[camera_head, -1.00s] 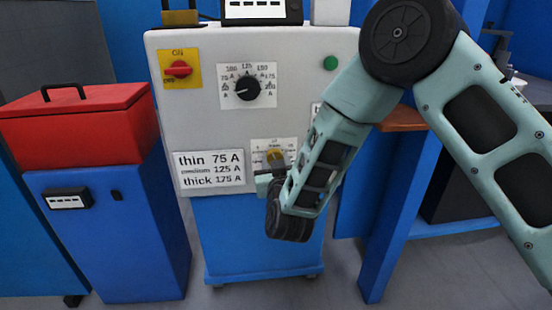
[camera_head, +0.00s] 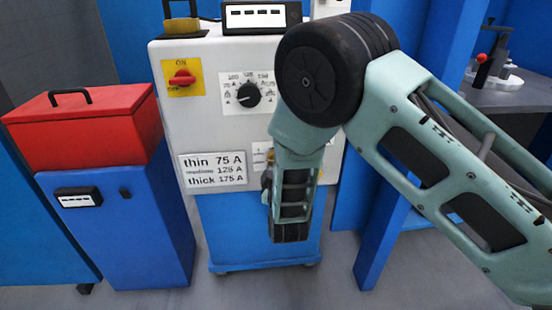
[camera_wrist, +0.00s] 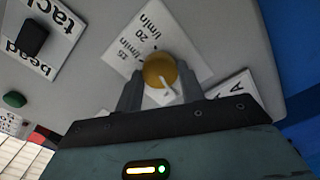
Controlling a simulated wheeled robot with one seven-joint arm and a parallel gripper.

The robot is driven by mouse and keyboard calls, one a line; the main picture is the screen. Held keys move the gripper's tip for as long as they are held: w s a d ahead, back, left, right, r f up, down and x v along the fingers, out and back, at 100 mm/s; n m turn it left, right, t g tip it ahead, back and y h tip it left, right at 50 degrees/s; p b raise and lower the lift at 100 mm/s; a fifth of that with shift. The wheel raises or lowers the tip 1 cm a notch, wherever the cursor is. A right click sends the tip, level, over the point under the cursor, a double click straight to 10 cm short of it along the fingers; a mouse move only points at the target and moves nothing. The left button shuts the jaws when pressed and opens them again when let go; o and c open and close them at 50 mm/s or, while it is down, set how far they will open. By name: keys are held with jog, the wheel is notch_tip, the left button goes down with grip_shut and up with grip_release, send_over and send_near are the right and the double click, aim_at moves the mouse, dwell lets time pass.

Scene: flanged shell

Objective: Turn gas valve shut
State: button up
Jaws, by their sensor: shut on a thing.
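The gas valve is a round yellow knob (camera_wrist: 159,70) with a white pointer, on a white scale plate (camera_wrist: 138,40) marked in l/min. In the wrist view the pointer aims down and slightly right. My gripper (camera_wrist: 161,91) is shut on the knob, one grey finger on each side. In the head view my arm covers most of the scale plate (camera_head: 259,152) and the knob, and the fingertips are hard to make out there.
The valve is on the front of a grey-white welding machine (camera_head: 215,135) with a red ON/OFF switch (camera_head: 181,78) and a black current dial (camera_head: 248,94). A blue cabinet with a red box (camera_head: 85,125) stands left. A blue post (camera_head: 395,215) stands close on the right.

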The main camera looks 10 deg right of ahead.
jog(key=shift+n+p, duration=2.15)
jog(key=shift+n, duration=2.05)
jog(key=o, duration=1)
jog(key=shift+c, duration=0.2)
jog(key=shift+s, duration=0.15)
jog(key=s+p, duration=0.1)
jog(key=s, duration=1.6)
